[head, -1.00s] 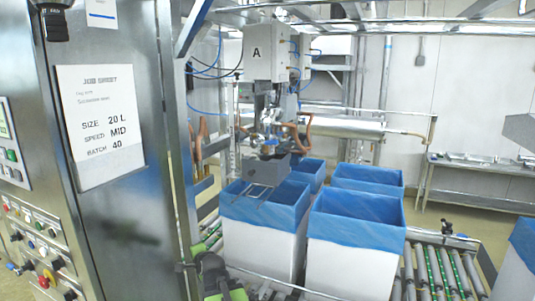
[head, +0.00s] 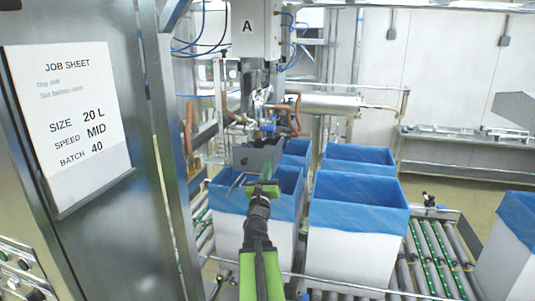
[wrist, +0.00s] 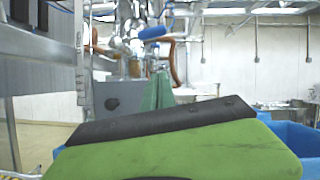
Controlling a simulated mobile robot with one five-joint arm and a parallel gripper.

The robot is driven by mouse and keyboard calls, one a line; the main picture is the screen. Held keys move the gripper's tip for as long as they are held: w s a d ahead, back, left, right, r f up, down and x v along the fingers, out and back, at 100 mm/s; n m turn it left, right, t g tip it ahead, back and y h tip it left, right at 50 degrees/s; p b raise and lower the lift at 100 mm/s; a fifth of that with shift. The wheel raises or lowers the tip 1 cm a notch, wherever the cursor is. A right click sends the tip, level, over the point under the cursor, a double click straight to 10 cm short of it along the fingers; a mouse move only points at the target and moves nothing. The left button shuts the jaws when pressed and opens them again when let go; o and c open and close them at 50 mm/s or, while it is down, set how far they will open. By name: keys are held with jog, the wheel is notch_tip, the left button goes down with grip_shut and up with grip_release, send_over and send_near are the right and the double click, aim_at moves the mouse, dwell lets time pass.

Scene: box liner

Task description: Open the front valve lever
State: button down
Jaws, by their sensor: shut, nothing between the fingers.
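The filling head, marked A (head: 247,27), stands above the blue-lined boxes. On its front is a small blue-gripped lever (wrist: 153,32), which looks like the front valve lever; it also shows small in the head view (head: 268,128). It points roughly sideways in the wrist view; whether the valve is open I cannot tell. My gripper (head: 265,172) is in front of the grey block (head: 258,158), below the lever and apart from it. In the wrist view, the green fingers (wrist: 157,92) are together and empty, with the lever above them.
A box with a blue liner (head: 357,203) stands right of my arm on the roller conveyor (head: 440,262). Curved copper-coloured handles (wrist: 174,62) flank the valve. A steel cabinet with a job sheet (head: 68,120) is close on the left.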

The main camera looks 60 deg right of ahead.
jog(key=w+d+r+p, duration=0.3)
jog(key=d+r+p, duration=0.4)
jog(key=shift+w+r, duration=0.3)
jog(key=shift+w, duration=0.05)
